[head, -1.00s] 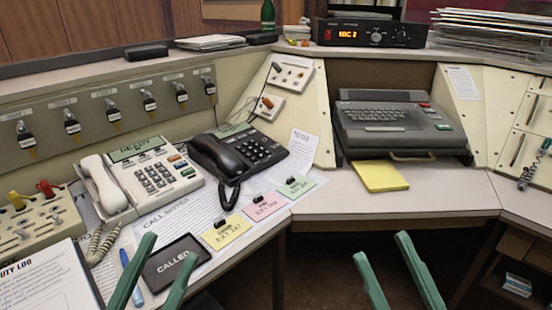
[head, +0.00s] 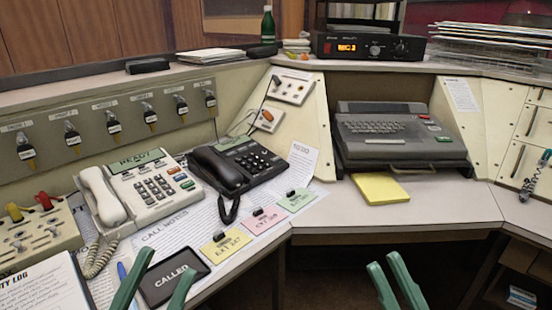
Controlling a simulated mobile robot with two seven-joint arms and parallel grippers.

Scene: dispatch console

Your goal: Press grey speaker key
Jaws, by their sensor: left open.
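The white desk phone (head: 145,188) stands at the left of the desk, with its handset on the left side and a display reading READY. It has a dark keypad and a column of coloured keys (head: 180,178) on its right side; orange, blue and green show. A grey speaker key is too small to pick out. My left gripper (head: 171,257) is open and empty over the desk's front edge, in front of the phone and near the CALLED pad. My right gripper (head: 383,260) is empty in front of the desk, its fingers close together, with only a narrow gap.
A black phone (head: 234,163) stands right of the white one. A coiled cord (head: 100,254) hangs by the white phone. A grey typewriter-like machine (head: 398,135) sits at the right.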

